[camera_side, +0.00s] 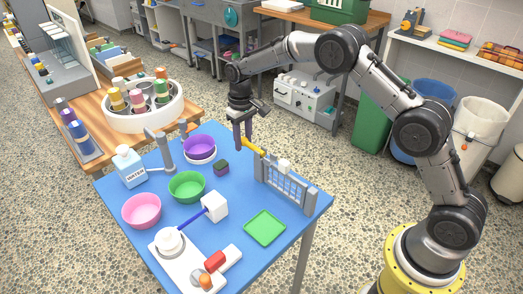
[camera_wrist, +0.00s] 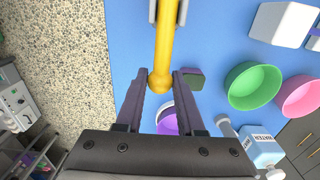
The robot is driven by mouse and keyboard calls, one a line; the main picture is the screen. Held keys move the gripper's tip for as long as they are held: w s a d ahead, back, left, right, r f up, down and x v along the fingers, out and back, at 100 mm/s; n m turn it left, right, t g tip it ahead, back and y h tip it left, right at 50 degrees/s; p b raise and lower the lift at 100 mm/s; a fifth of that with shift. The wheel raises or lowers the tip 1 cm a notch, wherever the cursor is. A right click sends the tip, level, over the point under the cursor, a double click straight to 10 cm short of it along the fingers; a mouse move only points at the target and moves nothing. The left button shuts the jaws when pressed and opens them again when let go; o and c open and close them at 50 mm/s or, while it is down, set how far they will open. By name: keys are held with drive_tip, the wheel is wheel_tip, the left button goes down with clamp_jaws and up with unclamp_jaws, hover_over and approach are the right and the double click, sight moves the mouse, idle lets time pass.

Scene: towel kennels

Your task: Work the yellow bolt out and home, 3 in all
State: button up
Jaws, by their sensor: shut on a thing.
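The yellow bolt (camera_side: 256,149) is at the top left of the grey barred gate (camera_side: 282,184) in the side view. Its outer end juts left of the gate towards my gripper (camera_side: 243,138). In the wrist view, the bolt (camera_wrist: 164,42) runs down from the top edge through a grey bracket (camera_wrist: 153,12) and ends in a round knob. My gripper (camera_wrist: 161,78) has its two dark fingertips on either side of that knob, shut on it. The bolt's far end is hidden in the wrist view.
On the blue table stand a purple bowl (camera_side: 200,147), a green bowl (camera_side: 187,186), a pink bowl (camera_side: 141,210), a water bottle (camera_side: 129,166) and a small dark block (camera_side: 221,168). A green tray (camera_side: 264,229) lies in front of the gate.

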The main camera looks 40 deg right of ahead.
sight(251, 144)
drive_tip(key=shift+s, duration=1.65)
drive_tip(key=o, duration=1.5)
drive_tip(key=shift+r, duration=5)
drive_tip(key=shift+r, duration=0.1)
